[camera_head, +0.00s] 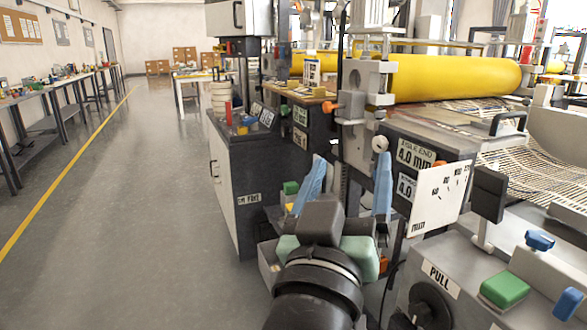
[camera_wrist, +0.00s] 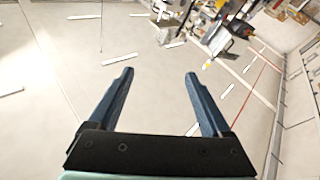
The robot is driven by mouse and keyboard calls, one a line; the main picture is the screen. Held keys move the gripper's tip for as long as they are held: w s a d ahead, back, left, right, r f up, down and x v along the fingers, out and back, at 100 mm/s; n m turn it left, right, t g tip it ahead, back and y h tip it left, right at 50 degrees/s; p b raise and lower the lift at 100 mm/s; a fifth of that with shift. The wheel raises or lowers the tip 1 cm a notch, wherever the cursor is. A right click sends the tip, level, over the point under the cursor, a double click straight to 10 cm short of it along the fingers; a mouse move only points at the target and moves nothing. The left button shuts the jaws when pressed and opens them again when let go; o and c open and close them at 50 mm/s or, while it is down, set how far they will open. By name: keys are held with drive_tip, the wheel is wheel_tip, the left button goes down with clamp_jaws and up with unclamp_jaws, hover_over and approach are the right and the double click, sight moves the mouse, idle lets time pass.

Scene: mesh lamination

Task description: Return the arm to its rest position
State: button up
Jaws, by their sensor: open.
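My gripper (camera_head: 347,186) shows in the head view with its two blue fingers raised and spread apart, in front of the laminating machine. In the wrist view my gripper (camera_wrist: 157,88) is open, with nothing between its fingers. My dark wrist and arm rise from the bottom of the head view. The wrist view looks past the fingers toward a pale surface with scattered white strips, and the room appears tilted.
The machine with a yellow roller (camera_head: 455,78) and pale mesh (camera_head: 535,150) stands close at right. A panel with a green button (camera_head: 505,290) is at lower right. A dark cabinet (camera_head: 238,190) stands left of my gripper. The floor (camera_head: 130,220) at left is clear.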

drive_tip(key=s+a+r+t+y, duration=0.3)
drive_tip(key=s+r, duration=0.3)
drive_tip(key=r, duration=0.2)
drive_tip(key=s+a+r+t+y, duration=0.35)
drive_tip(key=s+r, duration=0.25)
drive_tip(key=r, duration=0.3)
wheel_tip(320, 180, up, 27)
drive_tip(key=p, duration=2.7)
drive_tip(key=shift+w+n, duration=0.2)
drive_tip(key=shift+n, duration=0.2)
drive_tip(key=shift+d+f+t, duration=0.1)
drive_tip(key=shift+t, duration=0.15)
drive_tip(key=shift+c, duration=0.3)
